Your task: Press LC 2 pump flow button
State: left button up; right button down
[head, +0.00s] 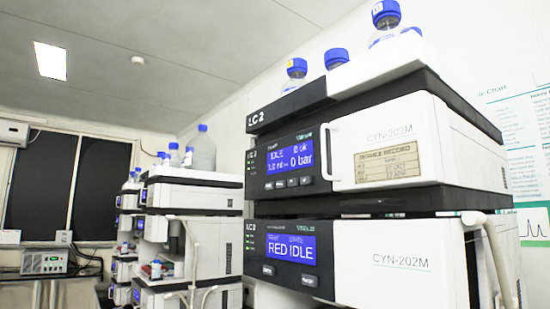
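The LC 2 stack stands at the right of the head view. Its upper module, the LC 2 pump (398,147), has a black front panel with a blue screen (290,158) that reads IDLE and 0 bar. A row of small buttons (292,183) runs below this screen; their labels are too small to read. The lower module (368,262) is also marked LC2, and its blue screen (291,250) reads RED IDLE. Neither of my grippers shows in the head view.
Blue-capped bottles (337,58) stand in a white tray on top of the stack. A white handle (327,152) sticks out beside the upper panel. White tubing (493,250) hangs at the lower right. Another stack (190,196) stands farther back left. A wall chart (520,125) hangs at right.

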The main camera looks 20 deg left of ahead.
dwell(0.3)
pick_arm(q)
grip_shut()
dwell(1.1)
